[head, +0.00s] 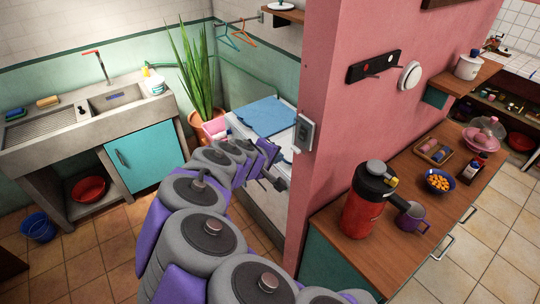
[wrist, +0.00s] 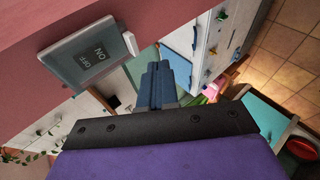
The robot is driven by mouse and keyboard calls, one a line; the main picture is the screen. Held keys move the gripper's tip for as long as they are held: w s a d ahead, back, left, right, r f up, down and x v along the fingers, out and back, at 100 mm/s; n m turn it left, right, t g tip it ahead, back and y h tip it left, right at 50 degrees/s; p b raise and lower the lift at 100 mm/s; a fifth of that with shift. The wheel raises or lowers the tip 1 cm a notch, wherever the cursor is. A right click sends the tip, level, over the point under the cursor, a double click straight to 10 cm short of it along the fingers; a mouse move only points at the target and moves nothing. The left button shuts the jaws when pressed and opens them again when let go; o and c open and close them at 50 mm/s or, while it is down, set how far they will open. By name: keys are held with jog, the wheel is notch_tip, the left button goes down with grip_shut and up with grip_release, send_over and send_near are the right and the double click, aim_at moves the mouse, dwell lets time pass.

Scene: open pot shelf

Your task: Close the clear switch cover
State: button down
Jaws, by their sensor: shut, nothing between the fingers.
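The switch (head: 306,131) is a small grey box on the end face of the pink wall in the head view. It shows larger at the upper left of the wrist view, with a dark label (wrist: 94,60) reading OFF and ON. A pale grey strip (wrist: 130,43) runs along one edge; I cannot tell whether it belongs to the clear cover or how far the cover stands open. My gripper (head: 281,186) is below and left of the switch in the head view. Its fingers (wrist: 160,75) are shut and empty, apart from the switch in the wrist view.
The pink wall (head: 335,60) stands right of my arm. A wooden counter (head: 345,262) with a red flask (head: 368,200) and other items is beyond it. A sink is at left.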

aim_at(299, 136)
jog(key=shift+w+d+f+b, duration=0.25)
jog(key=shift+w+d+f, duration=0.2)
jog(key=shift+d+f, duration=0.25)
jog(key=shift+w+d+f+b, duration=0.2)
jog(key=shift+w+d+f, duration=0.2)
jog(key=shift+d+f, duration=0.3)
jog(key=shift+d+r, duration=0.1)
jog(key=shift+d, duration=0.05)
jog(key=shift+r, duration=0.15)
jog(key=shift+r+p, duration=0.4)
jog(key=shift+r, duration=0.25)
jog(key=shift+f, duration=0.1)
